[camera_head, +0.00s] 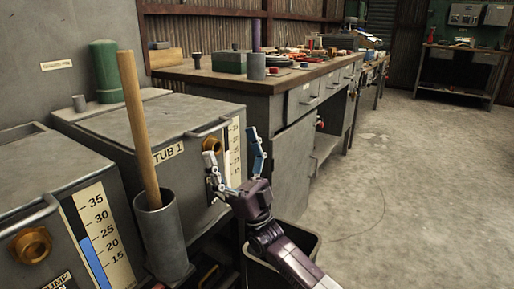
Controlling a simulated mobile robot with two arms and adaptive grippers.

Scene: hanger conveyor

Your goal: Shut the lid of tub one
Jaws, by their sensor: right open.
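Tub one (185,185) is a grey metal box marked "TUB 1", with a brass fitting and a level scale on its front. Its grey lid (150,121) lies flat over the top, with a bar handle (208,129) along the front edge; no gap shows under it. My right gripper (234,162) is open and empty in front of the tub's right part, below the handle level. One finger is near the tub front and the other stands up by the scale. Whether it touches the tub is unclear. My left gripper is out of view.
A grey tube (162,236) holding a wooden rod (138,125) stands before the tub. Another tub with a scale (98,230) is at left. A dark bin (308,244) is beneath my right arm. A cluttered workbench (270,87) stands behind; the concrete floor at right is clear.

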